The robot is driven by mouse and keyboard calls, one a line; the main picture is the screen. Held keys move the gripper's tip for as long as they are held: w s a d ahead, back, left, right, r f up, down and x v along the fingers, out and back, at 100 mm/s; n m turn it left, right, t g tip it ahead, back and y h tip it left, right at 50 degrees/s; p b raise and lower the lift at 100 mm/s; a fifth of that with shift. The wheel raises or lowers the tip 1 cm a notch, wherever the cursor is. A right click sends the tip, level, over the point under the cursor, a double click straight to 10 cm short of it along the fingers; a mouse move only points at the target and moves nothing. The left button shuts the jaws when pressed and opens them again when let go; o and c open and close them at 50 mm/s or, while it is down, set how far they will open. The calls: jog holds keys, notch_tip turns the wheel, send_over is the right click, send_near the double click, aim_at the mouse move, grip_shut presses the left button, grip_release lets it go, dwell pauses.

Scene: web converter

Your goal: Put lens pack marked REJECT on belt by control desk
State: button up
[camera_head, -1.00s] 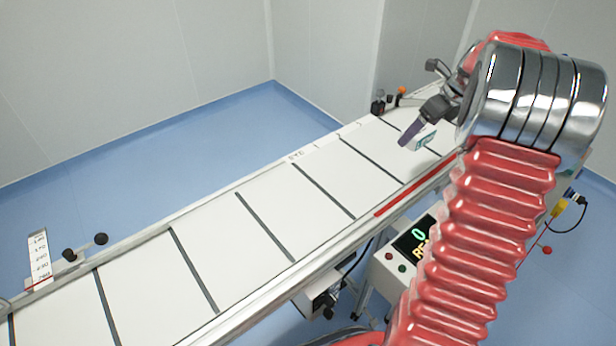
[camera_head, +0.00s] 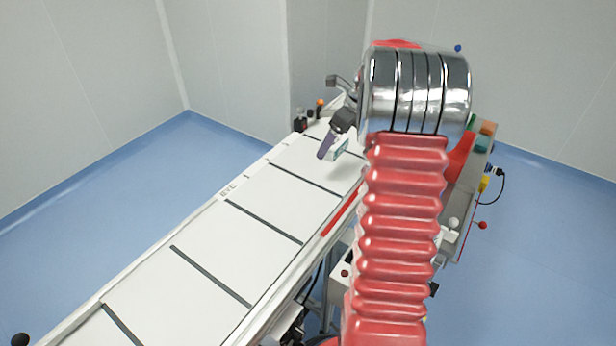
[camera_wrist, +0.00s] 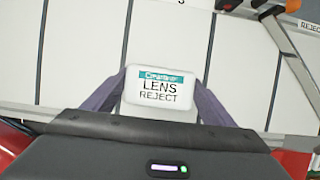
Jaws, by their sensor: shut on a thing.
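The lens pack (camera_wrist: 160,92) is a white box with a teal stripe and the words LENS REJECT. In the wrist view my gripper (camera_wrist: 160,100) is shut on it, one purple-grey finger on each side. In the head view the pack (camera_head: 341,149) shows partly beside my gripper (camera_head: 333,148), above the far part of the white belt (camera_head: 262,217). I cannot tell how high above the belt it is. The control desk (camera_head: 478,150), with coloured blocks on it, stands to the right, partly hidden by my arm.
Dark cross bars divide the belt into sections. A small dark device (camera_head: 300,121) stands at the belt's far left edge. A red strip (camera_head: 340,214) runs along the near rail. Blue floor (camera_head: 130,190) is clear at left.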

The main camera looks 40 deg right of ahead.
aim_at(342, 145)
jog(key=shift+f, duration=1.15)
jog(key=shift+f, duration=2.5)
jog(key=shift+s+f, duration=0.1)
jog(key=o, duration=1.1)
jog(key=shift+o, duration=0.2)
jog(key=v, duration=1.2)
